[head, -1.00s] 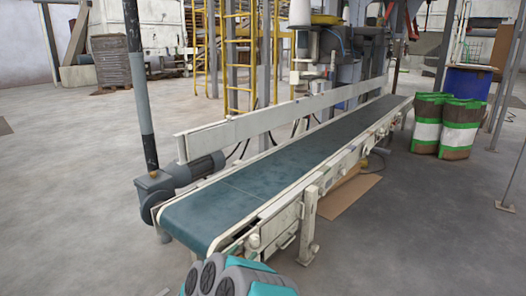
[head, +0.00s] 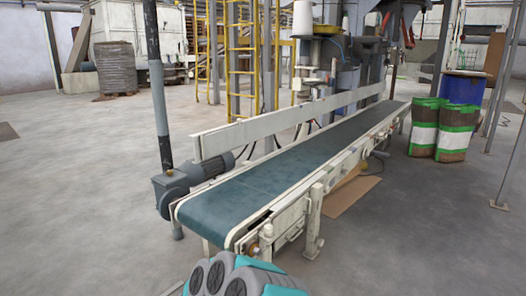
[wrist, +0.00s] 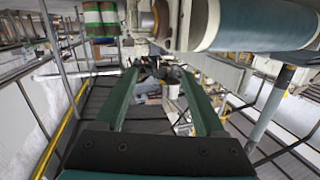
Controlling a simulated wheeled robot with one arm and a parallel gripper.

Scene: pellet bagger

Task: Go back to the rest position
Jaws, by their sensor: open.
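My gripper (wrist: 157,78) shows in the wrist view with its two green fingers apart and nothing between them. It is clear of the conveyor, whose end roller and belt (wrist: 262,22) fill the top right of that view. In the head view, only a grey and teal part of my arm shows at the bottom edge, in front of the near end of the conveyor belt (head: 240,200). The gripper itself is not seen there.
A motor (head: 208,170) and a dark post (head: 160,90) stand at the conveyor's near left end. Green, white and brown bags (head: 455,135) stand beside a blue drum (head: 463,88) at the right. Cardboard (head: 345,197) lies under the conveyor. The floor (head: 75,210) at the left is clear.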

